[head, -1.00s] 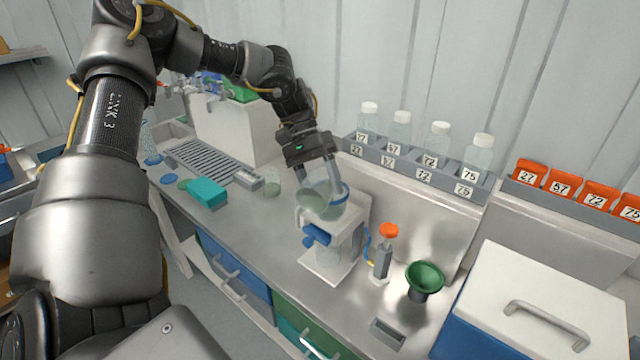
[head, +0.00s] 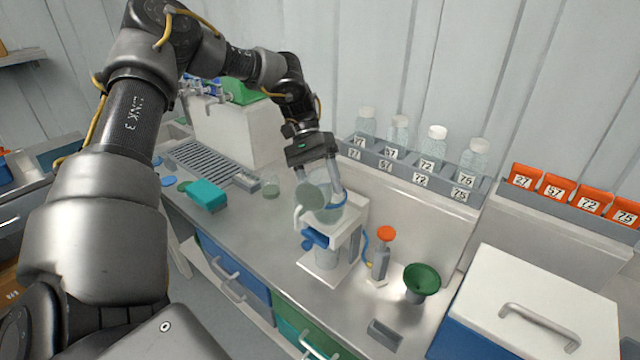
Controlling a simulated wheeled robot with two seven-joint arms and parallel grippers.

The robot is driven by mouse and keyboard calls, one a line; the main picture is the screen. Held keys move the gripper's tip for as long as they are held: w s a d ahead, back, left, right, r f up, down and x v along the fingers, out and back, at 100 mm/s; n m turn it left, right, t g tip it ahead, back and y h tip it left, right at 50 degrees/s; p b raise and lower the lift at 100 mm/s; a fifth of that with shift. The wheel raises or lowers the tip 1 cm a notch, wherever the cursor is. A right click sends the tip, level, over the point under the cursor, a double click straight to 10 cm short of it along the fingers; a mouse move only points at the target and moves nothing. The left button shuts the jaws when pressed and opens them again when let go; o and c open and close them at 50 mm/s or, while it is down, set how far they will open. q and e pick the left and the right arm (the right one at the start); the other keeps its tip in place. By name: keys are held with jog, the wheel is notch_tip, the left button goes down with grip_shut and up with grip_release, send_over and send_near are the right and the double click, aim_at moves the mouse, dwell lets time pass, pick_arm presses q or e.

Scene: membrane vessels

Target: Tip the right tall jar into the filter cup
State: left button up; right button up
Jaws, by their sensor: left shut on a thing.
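My left gripper (head: 319,180) is shut on a clear tall jar (head: 312,194) with a pale greenish tint. The jar is tipped well over, with one round end turned toward me. It is just above the clear filter cup (head: 330,214) on top of the white stand (head: 346,246). The jar and the gripper fingers partly cover the cup, so I cannot tell whether they touch or whether liquid is flowing. A clear vessel (head: 327,258) sits low inside the stand. My right gripper is out of view.
An orange-topped pump (head: 383,252) and a green funnel (head: 421,279) stand right of the stand. A small clear beaker (head: 271,186) and a teal block (head: 207,195) are to the left. Numbered bottles (head: 436,146) line the back ledge. A white-lidded cooler (head: 530,301) stands at right.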

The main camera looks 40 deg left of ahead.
pick_arm(q)
jog(key=shift+r, duration=0.1)
dwell(0.3)
jog(key=shift+w+r+g+p, duration=0.15)
jog(key=shift+r+g+p, duration=0.05)
jog(key=shift+g+p, duration=0.2)
jog(key=shift+w+r+n+g+h, duration=0.2)
jog(key=shift+n+g+h, duration=0.1)
jog(key=shift+g, duration=0.2)
jog(key=shift+a, duration=0.1)
jog(key=shift+w+r+g+p, duration=0.1)
jog(key=shift+g+p, duration=0.2)
jog(key=shift+p, duration=0.25)
jog(key=shift+w+r+n+g+h, duration=0.15)
jog(key=shift+w+n+g+h, duration=0.15)
jog(key=shift+g+h, duration=0.15)
jog(key=shift+s+a, duration=0.1)
dwell(1.0)
